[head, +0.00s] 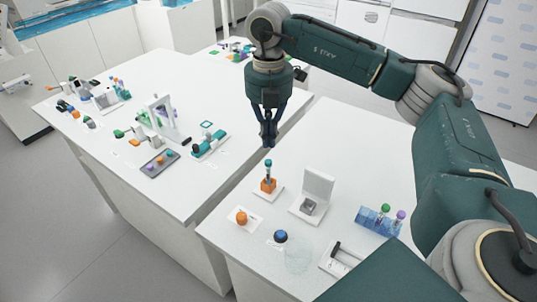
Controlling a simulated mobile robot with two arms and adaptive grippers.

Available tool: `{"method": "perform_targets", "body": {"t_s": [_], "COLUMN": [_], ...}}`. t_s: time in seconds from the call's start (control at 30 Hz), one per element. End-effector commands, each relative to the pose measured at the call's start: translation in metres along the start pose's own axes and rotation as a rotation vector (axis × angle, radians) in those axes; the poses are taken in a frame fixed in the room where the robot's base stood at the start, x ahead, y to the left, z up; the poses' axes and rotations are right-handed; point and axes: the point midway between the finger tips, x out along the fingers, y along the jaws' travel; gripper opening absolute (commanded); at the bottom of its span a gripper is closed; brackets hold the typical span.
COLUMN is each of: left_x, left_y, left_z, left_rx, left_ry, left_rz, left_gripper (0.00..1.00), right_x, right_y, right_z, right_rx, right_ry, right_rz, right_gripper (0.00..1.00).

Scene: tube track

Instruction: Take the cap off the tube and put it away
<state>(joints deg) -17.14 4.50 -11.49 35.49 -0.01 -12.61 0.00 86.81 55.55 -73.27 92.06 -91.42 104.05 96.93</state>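My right gripper (269,143) hangs pointing down over the front table. Its fingertips look close together, but at this size I cannot tell whether they meet or hold anything. Just below it in the picture, a small teal-topped tube (268,166) stands upright in an orange block (268,185) on a white plate. A blue rack (379,221) to the right holds tubes with a green cap (385,209) and a purple cap (401,214). I cannot tell which tube is the task's one. My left gripper is out of view.
On the front table are a white open-lidded box (317,187), an orange round object (241,217), a dark blue round object (280,236), a clear dish (298,259) and a white tray (340,258). A second table (120,165) to the left carries several small items and a dark tray (160,163).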

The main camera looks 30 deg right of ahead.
Motion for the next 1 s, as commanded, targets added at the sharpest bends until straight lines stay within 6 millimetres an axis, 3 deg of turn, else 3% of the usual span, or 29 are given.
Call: {"method": "perform_targets", "body": {"t_s": [0.17,0.3,0.4,0.6,0.97,1.0], "left_x": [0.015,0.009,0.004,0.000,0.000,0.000], "left_y": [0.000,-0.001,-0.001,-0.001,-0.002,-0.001], "left_z": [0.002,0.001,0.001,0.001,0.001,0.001], "left_rx": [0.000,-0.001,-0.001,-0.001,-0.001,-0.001], "left_ry": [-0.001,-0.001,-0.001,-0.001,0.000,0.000], "left_rz": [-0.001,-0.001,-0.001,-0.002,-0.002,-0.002], "left_gripper": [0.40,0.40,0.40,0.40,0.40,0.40], "right_x": [-0.054,-0.096,-0.115,-0.134,-0.138,-0.138], "right_y": [0.002,0.001,0.001,0.001,0.001,0.001], "right_z": [-0.001,0.000,0.000,0.000,-0.001,-0.001], "right_rx": [-0.002,-0.001,0.000,-0.001,-0.002,-0.002], "right_ry": [-0.001,-0.002,-0.003,0.000,0.001,0.001], "right_rz": [0.007,0.003,0.002,-0.001,-0.002,-0.002], "right_gripper": [0.00,0.00,0.00,0.00,0.00,0.08]}}
